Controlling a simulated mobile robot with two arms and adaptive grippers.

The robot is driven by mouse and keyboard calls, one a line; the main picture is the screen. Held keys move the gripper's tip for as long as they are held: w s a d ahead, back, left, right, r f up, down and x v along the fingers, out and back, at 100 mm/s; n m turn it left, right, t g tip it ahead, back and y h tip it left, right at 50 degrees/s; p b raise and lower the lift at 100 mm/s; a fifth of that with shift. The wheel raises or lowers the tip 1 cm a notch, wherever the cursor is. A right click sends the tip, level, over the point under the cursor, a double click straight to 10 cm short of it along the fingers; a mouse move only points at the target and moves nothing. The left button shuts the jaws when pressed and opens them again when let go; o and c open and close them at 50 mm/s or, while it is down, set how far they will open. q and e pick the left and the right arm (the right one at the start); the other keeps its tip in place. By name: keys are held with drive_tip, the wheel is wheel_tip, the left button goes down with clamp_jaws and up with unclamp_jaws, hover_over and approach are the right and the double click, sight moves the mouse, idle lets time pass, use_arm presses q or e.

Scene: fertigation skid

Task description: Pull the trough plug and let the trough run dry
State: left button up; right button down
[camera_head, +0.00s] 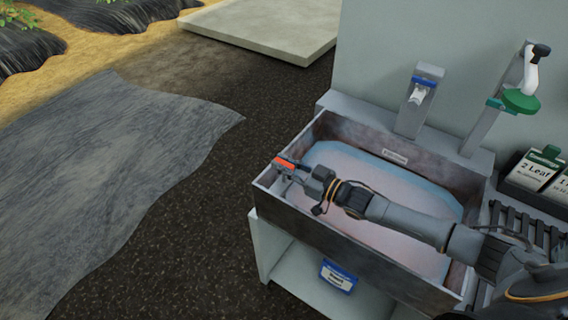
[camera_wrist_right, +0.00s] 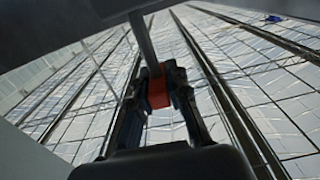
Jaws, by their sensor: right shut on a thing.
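The trough (camera_head: 350,239) is a grey rectangular basin holding pale bluish-pink liquid (camera_head: 342,164). My right arm reaches across it from the right. My right gripper (camera_head: 287,166) is at the trough's left end, shut on a red-orange piece (camera_head: 284,162). In the right wrist view the red piece (camera_wrist_right: 157,88) sits between both fingers of the gripper (camera_wrist_right: 158,80), with a grey rod running upward from it. I cannot tell whether this piece is the plug's handle. No plug or drain opening can be made out. My left gripper is not in view.
A grey dispenser post (camera_head: 419,100) with a blue band and a post with a green disc (camera_head: 520,101) stand behind the trough. Labelled boxes (camera_head: 535,175) stand at the right. Dark floor left of the trough is clear.

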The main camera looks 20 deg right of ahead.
wheel_tip(320, 180, up, 5)
drive_tip(key=p, duration=0.3)
drive_tip(key=shift+f, duration=0.1)
drive_tip(key=c, duration=1.3)
unclamp_jaws()
drive_tip(key=shift+f, duration=0.15)
drive_tip(key=v, duration=1.2)
